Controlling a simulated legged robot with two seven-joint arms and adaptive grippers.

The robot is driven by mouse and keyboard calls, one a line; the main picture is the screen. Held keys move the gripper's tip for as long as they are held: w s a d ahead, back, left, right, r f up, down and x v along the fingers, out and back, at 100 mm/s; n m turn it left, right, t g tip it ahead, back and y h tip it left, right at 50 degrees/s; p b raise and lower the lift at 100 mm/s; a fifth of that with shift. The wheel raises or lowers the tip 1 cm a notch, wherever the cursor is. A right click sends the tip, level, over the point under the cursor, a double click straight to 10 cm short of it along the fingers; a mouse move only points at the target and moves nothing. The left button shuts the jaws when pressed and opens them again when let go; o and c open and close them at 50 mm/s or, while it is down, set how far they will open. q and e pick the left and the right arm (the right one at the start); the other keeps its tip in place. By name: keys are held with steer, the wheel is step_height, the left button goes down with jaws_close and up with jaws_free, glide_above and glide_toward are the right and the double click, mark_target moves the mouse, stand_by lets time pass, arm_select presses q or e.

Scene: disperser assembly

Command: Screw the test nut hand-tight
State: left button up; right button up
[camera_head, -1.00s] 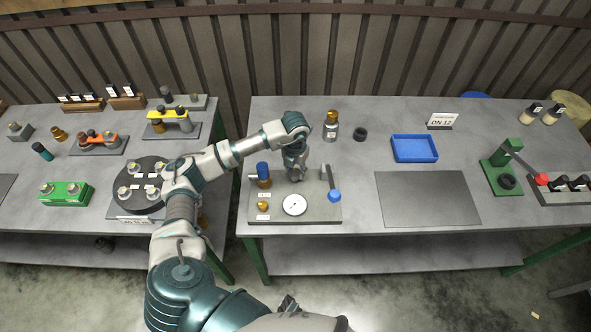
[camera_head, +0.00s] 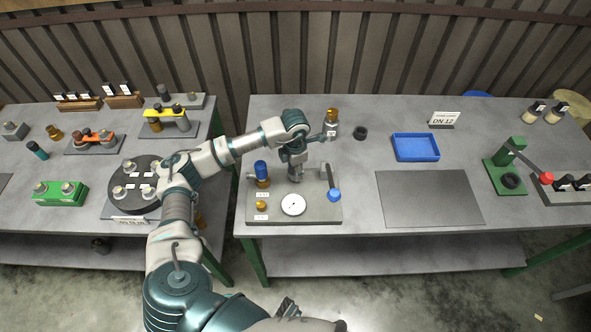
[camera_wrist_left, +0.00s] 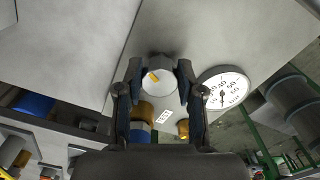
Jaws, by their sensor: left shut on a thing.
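My left gripper (camera_head: 295,176) reaches down onto the rear middle of the grey test plate (camera_head: 328,212). The plate also carries a white dial gauge (camera_head: 293,205), a blue-topped brass part (camera_head: 262,175), a small brass knob (camera_head: 262,205) and a blue-knobbed lever (camera_head: 333,194). A dark shape at the bottom of the head view may be my right gripper.
A brass-topped bottle (camera_head: 332,123) and a black ring (camera_head: 360,133) stand behind the plate. A blue tray (camera_head: 415,148), a dark mat (camera_head: 430,198) and a green press (camera_head: 507,170) lie to the right. The left table (camera_head: 75,215) holds a dark turntable (camera_head: 125,205).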

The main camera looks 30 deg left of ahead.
stand_by(0.5)
arm_select(q)
steer(key=o, duration=1.1)
steer(key=shift+o, duration=0.2)
steer(key=shift+a, duration=0.1)
steer(key=shift+r, duration=0.1)
step_height(320, 180, up, 12)
steer(key=shift+f, duration=0.2)
steer(key=shift+w, duration=0.1)
